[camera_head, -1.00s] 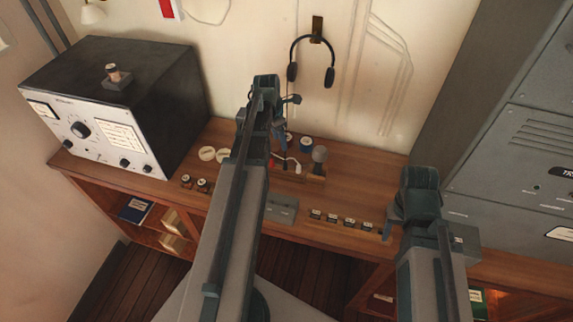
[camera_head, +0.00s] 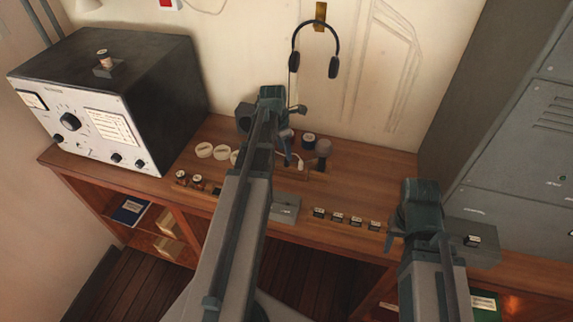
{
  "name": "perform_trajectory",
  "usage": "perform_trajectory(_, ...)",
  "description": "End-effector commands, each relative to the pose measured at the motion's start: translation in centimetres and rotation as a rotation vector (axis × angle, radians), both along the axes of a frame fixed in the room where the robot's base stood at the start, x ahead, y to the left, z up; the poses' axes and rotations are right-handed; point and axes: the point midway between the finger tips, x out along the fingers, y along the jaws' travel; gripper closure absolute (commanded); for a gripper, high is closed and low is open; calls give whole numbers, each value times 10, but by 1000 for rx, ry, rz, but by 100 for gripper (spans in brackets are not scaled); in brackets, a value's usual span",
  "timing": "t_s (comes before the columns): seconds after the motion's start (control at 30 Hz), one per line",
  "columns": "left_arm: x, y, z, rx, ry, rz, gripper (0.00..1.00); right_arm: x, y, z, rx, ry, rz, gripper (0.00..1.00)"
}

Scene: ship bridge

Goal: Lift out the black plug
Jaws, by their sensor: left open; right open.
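Several small black blocks with white labels (camera_head: 346,219) stand in a row near the desk's front edge. Another small dark block with a pale label (camera_head: 472,241) sits on a grey box (camera_head: 485,250) to the right. I cannot tell which of these is the black plug. My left gripper (camera_head: 288,150) is open above the middle of the desk, near a small knobbed object (camera_head: 323,149). Its arm hides part of the desk. My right gripper (camera_head: 393,240) is open between the row and the grey box, apart from both.
A black radio set (camera_head: 110,95) stands at the desk's left. Headphones (camera_head: 315,45) hang on the wall. Round white lids (camera_head: 205,150), small spools (camera_head: 190,178) and a grey flat box (camera_head: 285,207) lie on the desk (camera_head: 380,180). Grey cabinets (camera_head: 530,130) stand right.

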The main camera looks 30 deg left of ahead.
Motion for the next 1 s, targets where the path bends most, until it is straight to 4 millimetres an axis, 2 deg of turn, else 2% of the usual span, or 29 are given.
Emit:
perform_trajectory(0.4,5,-2,-48,0,0,-1,41,0,0,-48,-1,0,4,50)
perform_trajectory(0.7,5,-3,-50,0,0,0,41,0,0,-49,-1,0,3,50)
perform_trajectory(0.77,5,-3,-49,0,0,0,48,0,0,-49,-1,0,3,50)
perform_trajectory(1.0,5,-3,-50,0,0,0,92,0,0,-49,-1,0,3,50)
